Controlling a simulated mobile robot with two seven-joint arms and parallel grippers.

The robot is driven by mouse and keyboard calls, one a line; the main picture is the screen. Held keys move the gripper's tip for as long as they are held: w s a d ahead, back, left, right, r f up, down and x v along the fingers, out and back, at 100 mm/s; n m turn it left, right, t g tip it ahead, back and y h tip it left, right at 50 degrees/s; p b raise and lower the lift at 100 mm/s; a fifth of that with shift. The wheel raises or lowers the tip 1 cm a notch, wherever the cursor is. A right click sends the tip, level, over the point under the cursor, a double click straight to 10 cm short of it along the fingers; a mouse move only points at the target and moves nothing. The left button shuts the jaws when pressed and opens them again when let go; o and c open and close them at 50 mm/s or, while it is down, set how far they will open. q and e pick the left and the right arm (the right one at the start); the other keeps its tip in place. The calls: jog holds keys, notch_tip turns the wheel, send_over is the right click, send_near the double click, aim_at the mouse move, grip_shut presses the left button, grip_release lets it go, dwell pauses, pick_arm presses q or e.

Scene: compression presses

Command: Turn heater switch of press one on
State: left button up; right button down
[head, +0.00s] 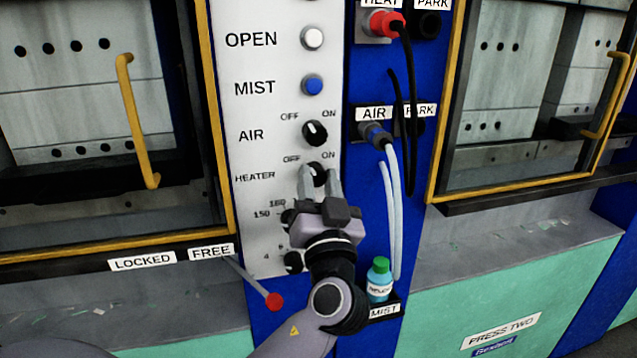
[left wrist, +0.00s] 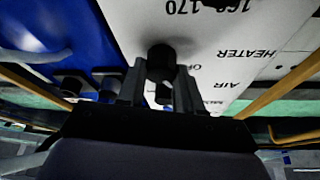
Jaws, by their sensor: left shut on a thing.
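The heater switch (head: 319,168) is a small black knob on the white panel (head: 265,120), with OFF printed at its upper left and ON at its upper right. My left gripper (head: 319,174) has its fingers on both sides of this knob and is shut on it. In the left wrist view the dark knob (left wrist: 161,60) sits between the two fingertips. The fingers partly hide the knob, so I cannot tell which way its pointer faces. The air switch (head: 315,132) is a similar knob just above. My right gripper is in neither view.
Blue MIST (head: 313,84) and white OPEN (head: 312,38) buttons sit above. Temperature dials below are partly hidden by my wrist. Right of the panel are hoses (head: 390,200) and a bottle (head: 379,280). A red-ended lever (head: 272,299) juts out left. Yellow-framed doors flank the panel.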

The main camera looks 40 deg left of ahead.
pick_arm(q)
jog(key=shift+m, duration=0.3)
jog(key=m+h, duration=0.1)
jog(key=m, duration=0.1)
jog(key=shift+s+m+t, duration=0.1)
jog(key=shift+m+t, duration=0.2)
jog(key=m+h, duration=0.1)
jog(key=m, duration=0.1)
jog(key=m+h, duration=0.1)
jog(key=m, duration=0.1)
jog(key=shift+m+t+h, duration=0.3)
jog(key=shift+m+h, duration=0.1)
jog(key=m+h, duration=0.2)
jog(key=m, duration=0.4)
jog(key=shift+m+g, duration=0.4)
jog(key=o, duration=1)
jog(key=shift+o, duration=0.2)
jog(key=shift+r, duration=0.1)
jog(key=shift+s, duration=0.1)
